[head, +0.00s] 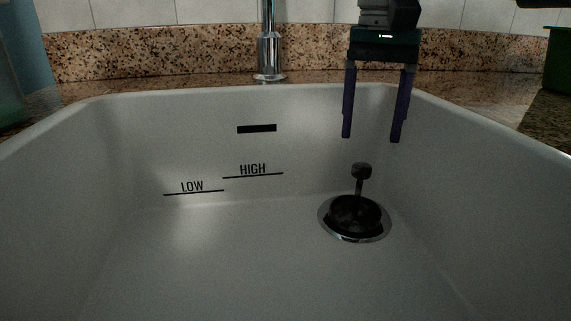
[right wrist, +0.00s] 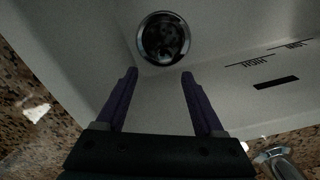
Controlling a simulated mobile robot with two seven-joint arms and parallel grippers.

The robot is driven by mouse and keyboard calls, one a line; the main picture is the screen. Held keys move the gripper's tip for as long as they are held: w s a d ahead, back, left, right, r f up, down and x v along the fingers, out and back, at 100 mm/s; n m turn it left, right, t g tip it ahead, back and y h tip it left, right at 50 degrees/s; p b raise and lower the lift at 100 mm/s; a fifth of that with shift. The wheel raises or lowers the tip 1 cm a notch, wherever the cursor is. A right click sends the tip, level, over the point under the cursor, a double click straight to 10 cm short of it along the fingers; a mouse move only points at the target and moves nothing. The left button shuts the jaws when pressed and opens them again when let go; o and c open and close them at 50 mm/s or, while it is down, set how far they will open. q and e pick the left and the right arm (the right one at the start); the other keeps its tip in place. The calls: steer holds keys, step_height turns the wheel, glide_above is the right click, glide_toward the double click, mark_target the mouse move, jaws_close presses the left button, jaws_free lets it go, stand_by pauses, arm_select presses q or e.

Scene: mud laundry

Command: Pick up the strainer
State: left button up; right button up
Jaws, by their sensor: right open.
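The strainer (head: 355,212) is a dark basket with an upright knobbed stem, sitting in the metal-rimmed drain at the right back of the sink floor. In the right wrist view the strainer (right wrist: 163,38) shows as a dark round shape inside a shiny ring, beyond the fingertips. My right gripper (head: 371,138) points down, open and empty, above the strainer and apart from its knob. In the right wrist view my right gripper (right wrist: 160,73) has its two purple fingers spread wide. My left gripper is not in view.
The white sink (head: 210,260) has high walls around the strainer. A chrome faucet (head: 269,50) stands behind the back rim, left of my right gripper. A granite counter (head: 150,57) surrounds the sink. A green container (head: 559,62) stands at the right edge. The sink floor is otherwise clear.

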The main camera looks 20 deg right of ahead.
mark_target(361, 177)
steer(key=f, duration=0.1)
steer(key=a+f, duration=0.1)
steer(key=s+f+b, duration=0.1)
steer(key=f, duration=0.1)
steer(key=shift+a+f, duration=0.1)
steer(key=shift+a, duration=0.1)
step_height(361, 177, down, 6)
steer(key=b, duration=0.2)
steer(key=shift+b, duration=0.35)
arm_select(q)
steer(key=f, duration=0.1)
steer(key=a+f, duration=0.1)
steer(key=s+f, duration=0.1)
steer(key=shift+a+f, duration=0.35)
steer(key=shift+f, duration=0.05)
arm_select(e)
steer(key=shift+w+d+r, duration=0.1)
steer(key=shift+r, duration=0.1)
steer(key=shift+c, duration=0.2)
steer(key=shift+c, duration=0.8)
jaws_close()
